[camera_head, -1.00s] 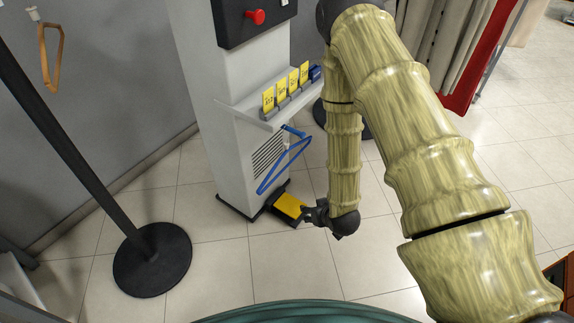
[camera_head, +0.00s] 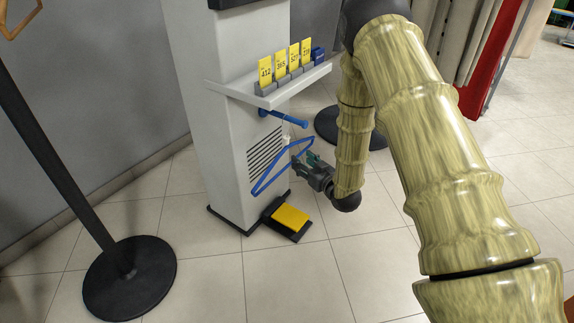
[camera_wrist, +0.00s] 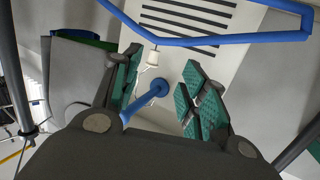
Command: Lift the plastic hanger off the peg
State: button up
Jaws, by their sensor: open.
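The blue plastic hanger (camera_head: 277,171) hangs in front of the vents of a pale machine column. Its white neck and hook (camera_head: 286,139) rise toward the blue peg (camera_head: 283,118), which juts from the column under a shelf. My gripper (camera_head: 303,160) is at the right side of the hanger in the head view. In the wrist view the hanger's blue bars (camera_wrist: 215,41) cross the top, with the pale neck (camera_wrist: 152,60) and the peg (camera_wrist: 152,95) between my open fingers (camera_wrist: 162,84). The fingers look empty; I cannot tell whether they touch the hanger.
The white shelf (camera_head: 265,100) above the peg holds several yellow number cards (camera_head: 281,64). A yellow pedal (camera_head: 290,217) lies on the floor below. A black-based post (camera_head: 130,280) stands at left, another round base (camera_head: 350,127) behind my arm. Tiled floor is clear in front.

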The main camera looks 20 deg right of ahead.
aim_at(288, 141)
jog(key=shift+n+t+y, duration=0.3)
jog(key=shift+t+y, duration=0.2)
jog(key=shift+t, duration=0.2)
jog(key=b+x, duration=0.1)
jog(key=x, duration=0.1)
jog(key=b+x, duration=0.2)
jog(key=x, duration=0.1)
jog(key=d+b+x, duration=0.1)
jog(key=b+x, duration=0.1)
jog(key=x, duration=0.1)
jog(key=shift+w+r, duration=0.25)
jog(key=shift+w, duration=0.05)
jog(key=b+x, duration=0.2)
jog(key=x, duration=0.2)
jog(key=shift+b, duration=0.4)
jog(key=shift+w+a+r, duration=0.1)
jog(key=shift+w+r, duration=0.1)
jog(key=shift+w, duration=0.35)
jog(key=shift+c, duration=0.2)
grip_shut()
